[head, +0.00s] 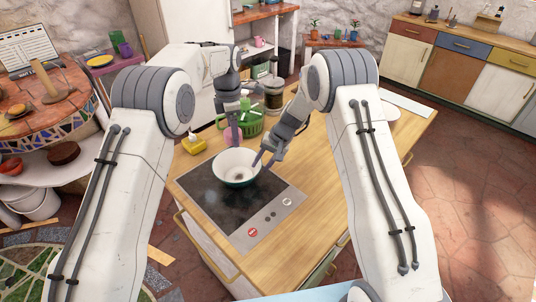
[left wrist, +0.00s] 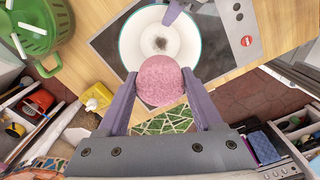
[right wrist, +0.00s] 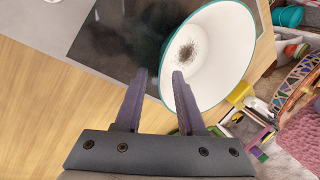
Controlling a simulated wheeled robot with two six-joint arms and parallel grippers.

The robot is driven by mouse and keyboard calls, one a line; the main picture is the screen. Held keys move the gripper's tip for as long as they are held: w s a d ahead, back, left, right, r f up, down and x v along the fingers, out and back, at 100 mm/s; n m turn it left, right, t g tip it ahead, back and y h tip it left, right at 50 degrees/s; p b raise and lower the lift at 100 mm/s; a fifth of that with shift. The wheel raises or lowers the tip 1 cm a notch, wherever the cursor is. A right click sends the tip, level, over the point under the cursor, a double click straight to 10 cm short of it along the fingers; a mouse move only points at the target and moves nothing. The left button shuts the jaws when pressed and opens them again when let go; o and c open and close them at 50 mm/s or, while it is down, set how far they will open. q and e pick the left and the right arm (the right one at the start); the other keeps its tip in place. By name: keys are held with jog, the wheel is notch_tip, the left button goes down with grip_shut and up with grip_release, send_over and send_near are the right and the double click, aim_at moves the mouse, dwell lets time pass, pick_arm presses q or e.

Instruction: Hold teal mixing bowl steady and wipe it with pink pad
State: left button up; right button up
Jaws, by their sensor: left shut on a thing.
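The teal mixing bowl (head: 228,161), white inside with a dark smudge at its bottom, stands on the black cooktop. It also shows in the left wrist view (left wrist: 139,42) and the right wrist view (right wrist: 217,68). My left gripper (head: 233,128) is shut on the pink pad (left wrist: 162,80), which is held just behind the bowl's far rim, over its edge in the left wrist view. My right gripper (right wrist: 160,75) is at the bowl's right rim. Its fingers are apart, one outside and one over the inside, with the rim between them and gaps visible.
The black cooktop (head: 205,190) is set in a wooden counter (head: 325,185). A green basket (head: 250,125) stands behind the bowl, with a jar (head: 273,95) beyond it. A yellow bottle holder (head: 193,146) is at the left. The counter's right side is mostly clear.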

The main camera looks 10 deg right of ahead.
aim_at(257, 169)
jog(key=shift+x, duration=2)
grip_shut()
pick_arm(q)
notch_tip(257, 169, down, 8)
dwell(0.5)
